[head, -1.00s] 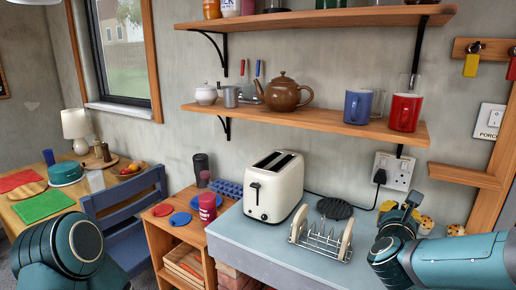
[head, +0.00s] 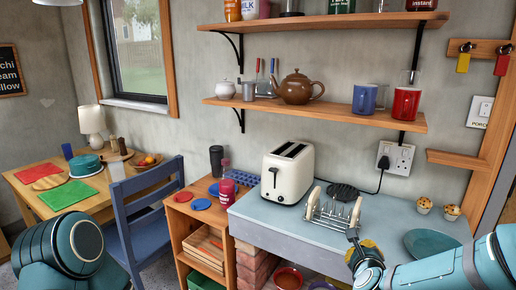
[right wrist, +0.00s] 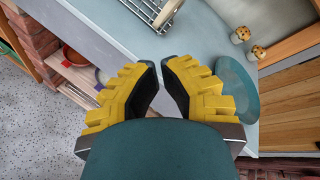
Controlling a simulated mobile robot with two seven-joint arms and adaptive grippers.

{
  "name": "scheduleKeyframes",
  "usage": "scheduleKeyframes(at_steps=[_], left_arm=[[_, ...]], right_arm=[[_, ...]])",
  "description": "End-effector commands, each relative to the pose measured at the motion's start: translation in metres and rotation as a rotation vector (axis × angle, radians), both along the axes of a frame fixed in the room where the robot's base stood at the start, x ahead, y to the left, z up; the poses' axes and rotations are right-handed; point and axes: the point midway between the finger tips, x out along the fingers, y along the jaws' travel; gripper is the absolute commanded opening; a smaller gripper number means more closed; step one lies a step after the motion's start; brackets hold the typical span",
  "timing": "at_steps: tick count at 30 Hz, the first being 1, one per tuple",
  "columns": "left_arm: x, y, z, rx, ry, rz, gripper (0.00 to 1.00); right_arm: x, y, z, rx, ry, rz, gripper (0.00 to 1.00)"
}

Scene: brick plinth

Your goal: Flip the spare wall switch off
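A white double wall socket (head: 396,158) with small switches is on the wall above the counter; a black plug fills its left side and its right side is empty. A white switch plate labelled PORCH (head: 480,112) is on the wall farther right. The pictures do not label either as spare, and switch positions are too small to tell. My left gripper is out of view.
A toaster (head: 287,173), a toast rack (head: 333,213), two muffins (head: 438,209) and a teal plate (head: 430,243) stand on the counter (head: 270,211). A wooden ledge (head: 465,166) juts out below the PORCH plate. A shelf (head: 330,116) with mugs hangs above the socket.

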Motion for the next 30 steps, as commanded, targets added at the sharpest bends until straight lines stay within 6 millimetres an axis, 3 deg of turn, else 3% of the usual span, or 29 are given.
scheduleKeyframes(at_steps=[1, 8, 15, 22, 26, 30], left_arm=[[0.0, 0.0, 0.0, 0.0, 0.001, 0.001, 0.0], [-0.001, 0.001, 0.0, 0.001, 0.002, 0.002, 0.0], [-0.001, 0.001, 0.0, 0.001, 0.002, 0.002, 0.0], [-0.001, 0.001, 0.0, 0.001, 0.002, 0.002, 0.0], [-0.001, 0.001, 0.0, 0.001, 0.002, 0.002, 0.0], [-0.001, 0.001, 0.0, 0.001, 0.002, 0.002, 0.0]], right_arm=[[-0.004, 0.016, -0.026, -0.085, 0.084, 0.1, 0.0], [-0.042, 0.078, -0.132, -0.52, 0.383, 0.644, 0.0], [-0.119, 0.132, -0.224, -0.934, 0.51, 1.321, 0.0], [-0.194, 0.158, -0.275, -1.195, 0.438, 1.87, 0.0], [-0.215, 0.162, -0.285, -1.256, 0.386, 2.021, 0.0], [-0.221, 0.162, -0.288, -1.276, 0.366, 2.066, 0.0]])
